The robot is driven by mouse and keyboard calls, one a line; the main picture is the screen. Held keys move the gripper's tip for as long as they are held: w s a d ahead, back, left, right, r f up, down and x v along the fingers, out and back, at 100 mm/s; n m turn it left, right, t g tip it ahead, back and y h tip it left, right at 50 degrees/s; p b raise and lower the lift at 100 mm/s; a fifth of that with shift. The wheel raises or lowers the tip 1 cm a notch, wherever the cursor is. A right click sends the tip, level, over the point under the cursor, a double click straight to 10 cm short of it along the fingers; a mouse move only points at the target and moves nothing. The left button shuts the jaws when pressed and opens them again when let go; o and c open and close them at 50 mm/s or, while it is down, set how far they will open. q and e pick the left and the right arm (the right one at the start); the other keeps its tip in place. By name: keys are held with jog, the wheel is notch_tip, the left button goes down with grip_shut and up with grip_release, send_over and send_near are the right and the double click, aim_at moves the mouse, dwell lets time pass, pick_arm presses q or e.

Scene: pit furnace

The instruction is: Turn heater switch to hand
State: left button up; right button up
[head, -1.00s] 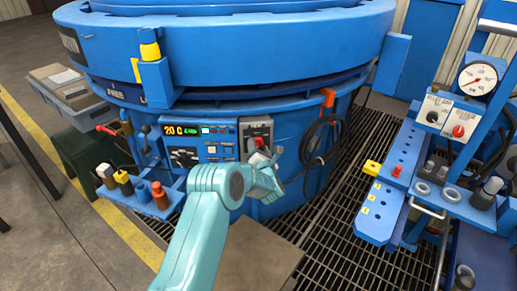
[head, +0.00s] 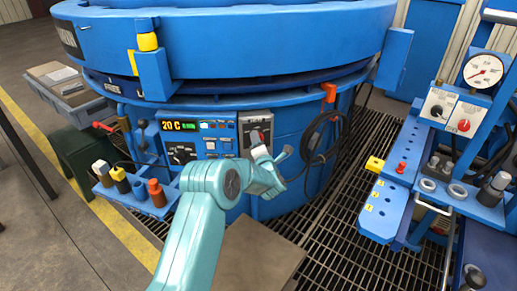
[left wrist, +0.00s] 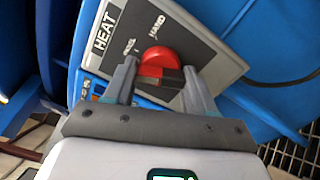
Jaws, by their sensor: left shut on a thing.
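The heater switch is a red knob (left wrist: 160,62) on a grey plate marked HEAT (left wrist: 205,48) in the left wrist view. The word HAND is printed beside the knob, with another, less readable label nearby. My left gripper (left wrist: 159,76) is shut on the red knob, one finger on each side. I cannot tell which label the knob points at. In the head view the switch plate (head: 256,127) is on the front of the blue furnace, and my left gripper (head: 268,165) covers its lower part. My right gripper is not in view.
A control panel (head: 200,140) with a lit display is left of the switch. A black cable coil (head: 322,140) hangs at its right. A small shelf (head: 140,200) with several tools is at left. A blue stand with a gauge (head: 484,70) is at right. Floor grating (head: 345,190) lies between.

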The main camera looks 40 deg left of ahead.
pick_arm(q)
jog(key=m+b, duration=0.1)
jog(key=m, duration=1.3)
jog(key=shift+m, duration=0.4)
jog(key=o, duration=1)
jog(key=shift+o, duration=0.2)
jog(key=p+v, duration=0.1)
jog(key=v, duration=1.5)
jog(key=shift+d+p, duration=0.2)
jog(key=shift+p, duration=0.2)
